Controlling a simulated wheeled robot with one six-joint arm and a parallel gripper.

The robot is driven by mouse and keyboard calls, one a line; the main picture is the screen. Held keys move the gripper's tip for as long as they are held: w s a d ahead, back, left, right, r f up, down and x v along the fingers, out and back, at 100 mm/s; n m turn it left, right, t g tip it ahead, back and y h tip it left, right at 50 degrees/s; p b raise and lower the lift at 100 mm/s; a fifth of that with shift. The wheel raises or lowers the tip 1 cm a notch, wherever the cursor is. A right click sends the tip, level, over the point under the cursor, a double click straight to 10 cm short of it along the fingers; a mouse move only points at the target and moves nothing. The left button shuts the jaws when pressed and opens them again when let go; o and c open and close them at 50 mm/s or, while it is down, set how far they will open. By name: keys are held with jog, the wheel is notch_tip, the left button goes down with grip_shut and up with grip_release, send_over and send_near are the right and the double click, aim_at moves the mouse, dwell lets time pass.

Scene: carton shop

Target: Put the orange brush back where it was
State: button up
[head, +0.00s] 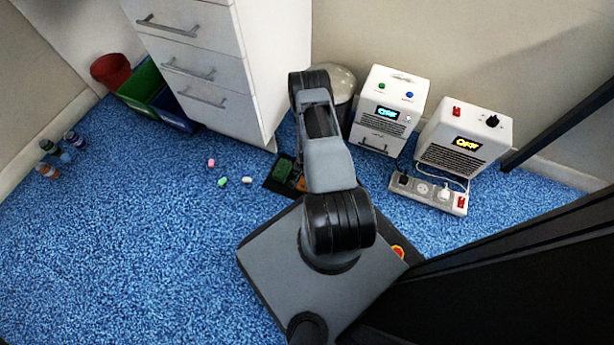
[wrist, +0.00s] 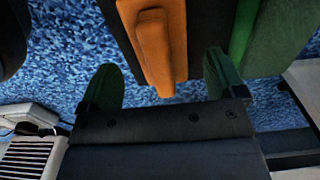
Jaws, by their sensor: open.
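The orange brush (wrist: 157,40) shows at the top of the wrist view, with a raised orange bar along it. It lies beside a dark surface (wrist: 210,22) and a green block (wrist: 275,35). My gripper (wrist: 162,62) is open, its two green fingertips spread apart. The brush's near end appears in the gap between them; I cannot tell whether it is between the fingers or below them. In the head view a bit of orange (head: 301,184) shows beside my arm, on a dark tray (head: 274,187) with a green block (head: 284,167). My arm hides the gripper there.
Small pink, green and white pieces (head: 222,181) lie on the blue carpet left of the tray. A white drawer cabinet (head: 205,65) stands behind. Two white boxes (head: 390,107) (head: 465,140) and a power strip (head: 428,193) stand at right. The carpet at left is mostly clear.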

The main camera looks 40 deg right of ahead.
notch_tip(320, 180, up, 8)
jog(key=p, duration=0.2)
jog(key=shift+r+p, duration=0.1)
jog(key=shift+p, duration=0.3)
jog(key=w+a+r+n, duration=0.2)
jog(key=r, duration=0.7)
jog(key=w+a+r+n+t, duration=0.1)
jog(key=w+a+r+n, duration=0.15)
jog(key=r, duration=0.75)
jog(key=w+a+r+n, duration=0.1)
jog(key=w+a+r, duration=0.15)
jog(key=r, duration=0.65)
jog(key=s+a+r+n, duration=0.2)
jog(key=s+a+r, duration=0.1)
jog(key=r, duration=0.3)
jog(key=s+a+r+n+t, duration=0.1)
jog(key=s+a+r+n, duration=0.1)
jog(key=s+a+r, duration=0.2)
jog(key=s+a+r+n, duration=0.3)
jog(key=s+r, duration=0.3)
jog(key=r, duration=0.3)
jog(key=shift+s+a+t, duration=0.25)
jog(key=shift+t, duration=0.05)
